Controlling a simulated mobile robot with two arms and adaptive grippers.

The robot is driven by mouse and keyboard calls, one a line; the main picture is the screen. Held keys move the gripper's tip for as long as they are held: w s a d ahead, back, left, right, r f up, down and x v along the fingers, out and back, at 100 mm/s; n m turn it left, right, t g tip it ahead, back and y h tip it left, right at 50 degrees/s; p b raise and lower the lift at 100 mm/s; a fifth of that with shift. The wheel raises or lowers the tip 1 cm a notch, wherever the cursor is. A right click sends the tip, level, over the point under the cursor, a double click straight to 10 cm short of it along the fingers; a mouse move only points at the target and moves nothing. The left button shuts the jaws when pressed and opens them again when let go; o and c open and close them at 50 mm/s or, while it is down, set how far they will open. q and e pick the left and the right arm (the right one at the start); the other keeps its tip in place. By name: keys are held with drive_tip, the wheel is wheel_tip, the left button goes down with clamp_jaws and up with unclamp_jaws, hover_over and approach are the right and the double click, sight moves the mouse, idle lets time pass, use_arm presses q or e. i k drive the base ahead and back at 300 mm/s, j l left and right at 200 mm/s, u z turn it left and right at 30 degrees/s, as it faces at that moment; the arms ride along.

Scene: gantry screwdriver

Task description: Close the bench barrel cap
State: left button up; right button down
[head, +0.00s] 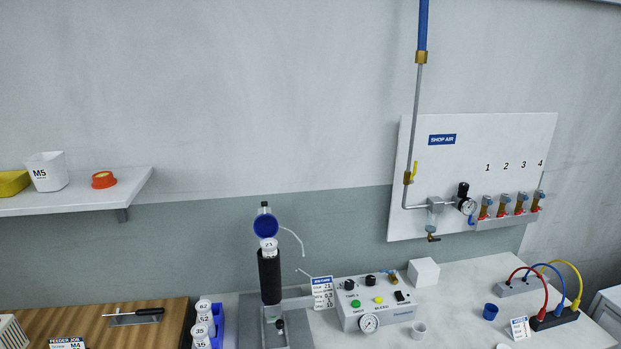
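The bench barrel (269,278) stands upright on a grey stand at the bottom centre of the head view. It has a dark body and a white top marked "21". A round blue cap (265,226) stands raised above the white top, its flat face toward me, so it looks open. A small dark piece sits above the cap, and a thin white line curves off to the right. Neither of my grippers shows in the head view.
A control box (376,311) with knobs, buttons and a gauge stands right of the barrel, with a tag (322,292) between them. A blue rack (217,326) of numbered white barrels is to the left. A screwdriver (150,312) lies farther left.

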sight(265, 225)
drive_tip(key=i+u, duration=0.1)
drive_tip(key=u, duration=0.15)
drive_tip(key=i+l+u, duration=0.1)
drive_tip(key=u, duration=0.15)
drive_tip(key=i+l+u, duration=0.1)
drive_tip(key=l+u, duration=0.2)
drive_tip(key=l, duration=0.25)
drive_tip(key=l+u, duration=0.3)
drive_tip(key=l, duration=0.3)
